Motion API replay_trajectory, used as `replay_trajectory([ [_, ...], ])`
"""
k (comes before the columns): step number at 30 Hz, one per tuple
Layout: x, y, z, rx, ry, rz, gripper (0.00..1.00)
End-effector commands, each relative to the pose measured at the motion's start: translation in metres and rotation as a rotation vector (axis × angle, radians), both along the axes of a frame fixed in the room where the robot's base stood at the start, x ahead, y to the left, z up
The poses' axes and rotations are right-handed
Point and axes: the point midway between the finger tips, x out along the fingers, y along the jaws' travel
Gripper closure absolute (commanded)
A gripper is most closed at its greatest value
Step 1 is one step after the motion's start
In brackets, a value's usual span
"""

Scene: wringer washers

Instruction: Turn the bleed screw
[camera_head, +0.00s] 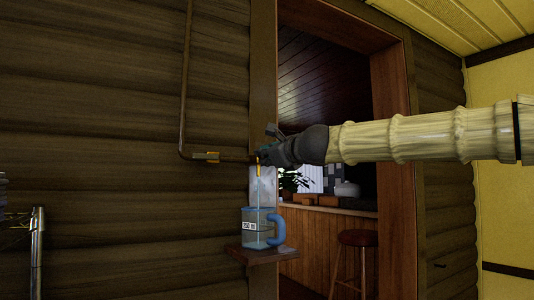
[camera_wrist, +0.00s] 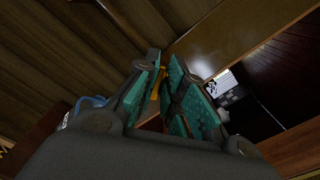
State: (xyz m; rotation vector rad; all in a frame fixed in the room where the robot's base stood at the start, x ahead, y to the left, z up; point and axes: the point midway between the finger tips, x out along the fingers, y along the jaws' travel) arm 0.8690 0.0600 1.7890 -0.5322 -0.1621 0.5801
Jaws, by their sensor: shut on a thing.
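A copper pipe (camera_head: 183,95) runs down the log wall and bends right to a brass fitting (camera_head: 207,156). The pipe's right end meets my gripper (camera_head: 268,146), which reaches in from the right. My gripper is shut on the bleed screw, which its fingers mostly hide. In the wrist view, a small orange-yellow part (camera_wrist: 155,88) shows between the teal finger pads of my gripper (camera_wrist: 165,90). A short orange spout (camera_head: 258,170) hangs below the fingers. A thin pale line runs from it down to a blue measuring jug (camera_head: 263,236) with a "250 ml" label.
The jug stands on a small wooden shelf (camera_head: 262,255) below the pipe end. A wooden door frame (camera_head: 390,95) opens to a room with a counter (camera_head: 325,235) and a stool (camera_head: 357,238). A metal pipe (camera_head: 38,250) stands at lower left.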

Motion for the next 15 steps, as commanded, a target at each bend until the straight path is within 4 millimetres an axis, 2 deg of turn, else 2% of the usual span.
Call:
replay_trajectory([
  [1, -0.0012, -0.0008, 0.0067, -0.023, -0.024, -0.002, 1.00],
  [15, -0.0015, -0.0004, 0.0049, -0.157, -0.115, -0.004, 1.00],
])
